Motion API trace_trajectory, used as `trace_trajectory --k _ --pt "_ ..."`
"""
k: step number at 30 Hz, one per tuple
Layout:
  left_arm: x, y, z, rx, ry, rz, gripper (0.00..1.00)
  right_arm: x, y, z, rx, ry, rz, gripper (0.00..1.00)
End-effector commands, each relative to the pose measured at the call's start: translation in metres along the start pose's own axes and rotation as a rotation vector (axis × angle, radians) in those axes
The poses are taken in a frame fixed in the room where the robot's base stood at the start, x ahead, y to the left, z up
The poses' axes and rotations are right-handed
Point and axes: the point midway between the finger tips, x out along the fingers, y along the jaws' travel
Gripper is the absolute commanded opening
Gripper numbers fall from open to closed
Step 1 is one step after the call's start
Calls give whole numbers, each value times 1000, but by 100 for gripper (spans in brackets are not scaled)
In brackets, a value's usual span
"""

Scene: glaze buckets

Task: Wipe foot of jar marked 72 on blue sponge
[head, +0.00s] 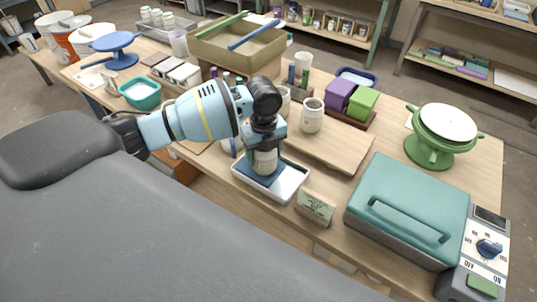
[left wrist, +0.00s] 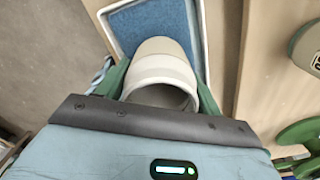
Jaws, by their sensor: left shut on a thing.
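My left gripper (head: 264,147) is shut on a pale cream jar (head: 265,162). The jar is upright or nearly so, with its foot at the blue sponge (head: 258,180) in a white tray (head: 288,190). I cannot tell whether the foot touches the sponge. In the left wrist view the jar (left wrist: 163,65) sits between the green fingers (left wrist: 162,85), its open mouth toward the camera. The sponge (left wrist: 150,25) shows behind it inside the tray's rim (left wrist: 204,40). No number is readable on the held jar. My right gripper is not in view.
Another pale jar (head: 312,117) stands on the wooden board (head: 335,147) behind the tray. A teal lidded box (head: 412,200) and a green stand (head: 432,150) are farther right. Purple and green blocks (head: 362,104) stand behind.

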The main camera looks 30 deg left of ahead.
Motion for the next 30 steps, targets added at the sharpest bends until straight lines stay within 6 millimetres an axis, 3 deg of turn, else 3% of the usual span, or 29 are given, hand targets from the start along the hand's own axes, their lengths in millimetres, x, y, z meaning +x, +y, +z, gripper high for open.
trace_trajectory --k 21,30 --pt "3 25 42 -3 -1 4 34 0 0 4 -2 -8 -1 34" --pt "3 26 44 -3 -1 5 34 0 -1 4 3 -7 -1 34"
